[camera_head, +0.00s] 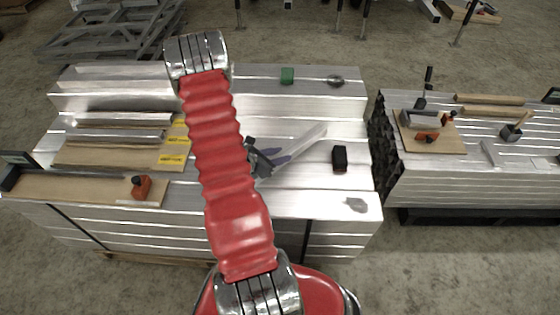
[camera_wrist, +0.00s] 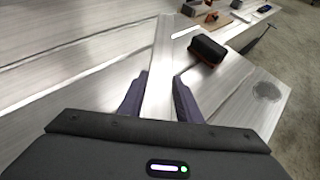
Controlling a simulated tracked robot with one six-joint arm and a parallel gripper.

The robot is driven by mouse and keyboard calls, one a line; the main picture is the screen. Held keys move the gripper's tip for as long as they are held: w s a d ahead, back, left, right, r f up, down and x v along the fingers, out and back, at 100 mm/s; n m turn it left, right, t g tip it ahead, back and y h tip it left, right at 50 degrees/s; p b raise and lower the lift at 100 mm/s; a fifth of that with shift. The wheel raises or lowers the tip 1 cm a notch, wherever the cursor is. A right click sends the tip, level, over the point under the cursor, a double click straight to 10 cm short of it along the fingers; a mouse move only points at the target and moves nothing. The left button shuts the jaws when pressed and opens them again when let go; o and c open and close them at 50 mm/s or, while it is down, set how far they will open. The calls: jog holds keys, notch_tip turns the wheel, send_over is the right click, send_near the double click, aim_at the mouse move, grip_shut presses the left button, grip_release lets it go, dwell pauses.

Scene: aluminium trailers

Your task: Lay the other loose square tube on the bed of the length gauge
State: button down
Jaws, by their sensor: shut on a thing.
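My gripper (camera_head: 268,161) is shut on a pale metal square tube (camera_head: 304,142), which sticks out to the upper right in the head view. In the wrist view the tube (camera_wrist: 162,55) runs away from me between the two dark fingers of my gripper (camera_wrist: 160,98). It is over the silver top of the stack; I cannot tell whether it touches. A long wooden bed (camera_head: 75,187) at the front left, with a dark end block and an orange piece (camera_head: 141,187), looks like the length gauge. No tube shows on it.
Tubes (camera_head: 115,133) lie on a wooden board with yellow labels, left of my arm. A black block (camera_head: 339,158) stands right of the held tube. A gap separates the right-hand stack (camera_head: 440,180), which carries a clamp fixture.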

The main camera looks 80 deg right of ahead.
jog(key=shift+f, duration=1.8)
jog(key=c, duration=1.3)
grip_release()
jog(key=shift+f, duration=0.1)
jog(key=v, duration=1.2)
